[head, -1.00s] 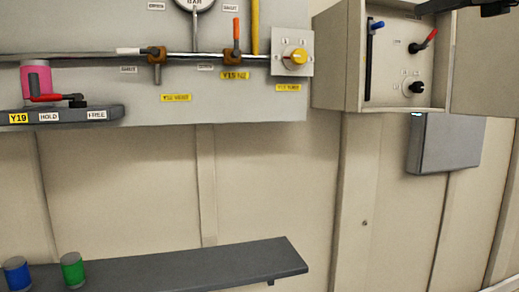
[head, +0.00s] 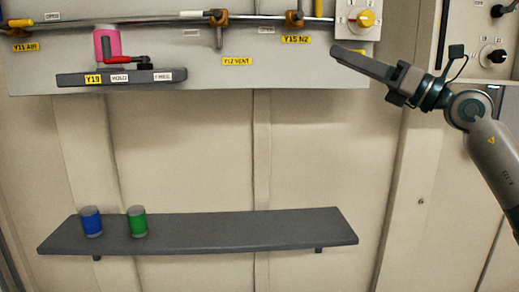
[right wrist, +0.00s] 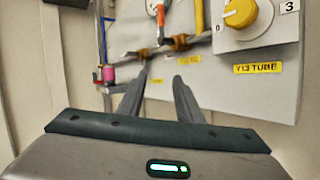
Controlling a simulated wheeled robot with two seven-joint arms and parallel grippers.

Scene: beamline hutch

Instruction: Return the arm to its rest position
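My right gripper (head: 338,52) is in the upper right of the head view, with its arm coming in from the right. It points left, in front of the panel, near the yellow knob (head: 366,18). In the right wrist view its two fingers (right wrist: 161,72) stand apart with nothing between them, so it is open and empty. The yellow knob also shows in the right wrist view (right wrist: 241,13), right of the fingers. My left gripper is in neither view now.
A grey shelf (head: 260,232) holds a blue can (head: 91,222) and a green can (head: 138,222). Above it, a pink cylinder (head: 107,42) with a red-handled clamp stands on the Y19 ledge (head: 70,80). A pipe with valves runs along the panel (head: 215,75).

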